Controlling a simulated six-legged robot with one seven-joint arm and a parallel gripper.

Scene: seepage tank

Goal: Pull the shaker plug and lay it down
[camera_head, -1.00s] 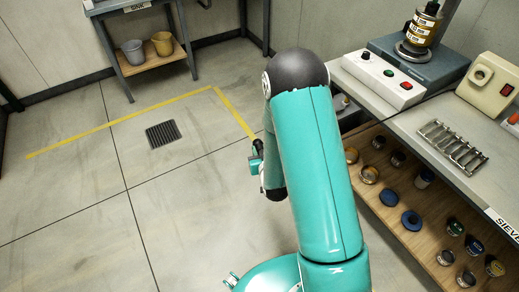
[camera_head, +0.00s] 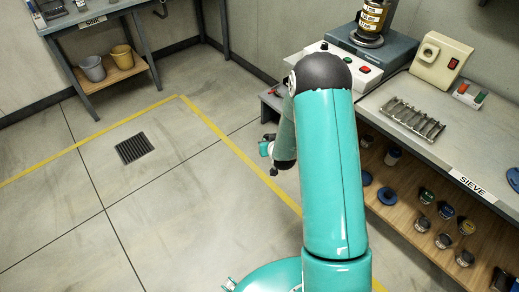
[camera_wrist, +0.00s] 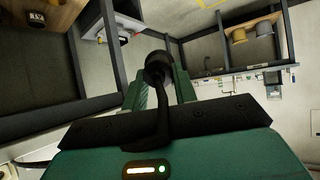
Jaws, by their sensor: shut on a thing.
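The black plug (camera_wrist: 158,66) sits between the green fingers of my gripper (camera_wrist: 159,84) in the wrist view, with a thick black cable running back towards the palm. My gripper is shut on it and held in the air. In the head view my gripper (camera_head: 267,149) shows small, left of my arm and clear of the sieve bench; the plug is hard to make out there. The shaker (camera_head: 370,32), with its amber sieve stack, stands at the back of the bench. A cream box with a red switch (camera_head: 443,60) stands right of it.
A metal rack (camera_head: 412,122) lies on the sieve bench (camera_head: 388,92). A white box with buttons (camera_head: 358,72) is partly behind my arm. Jars fill the wooden shelf (camera_head: 400,213) below. Two buckets stand under the sink table (camera_head: 92,22). The floor at left is open, with a drain (camera_head: 134,148).

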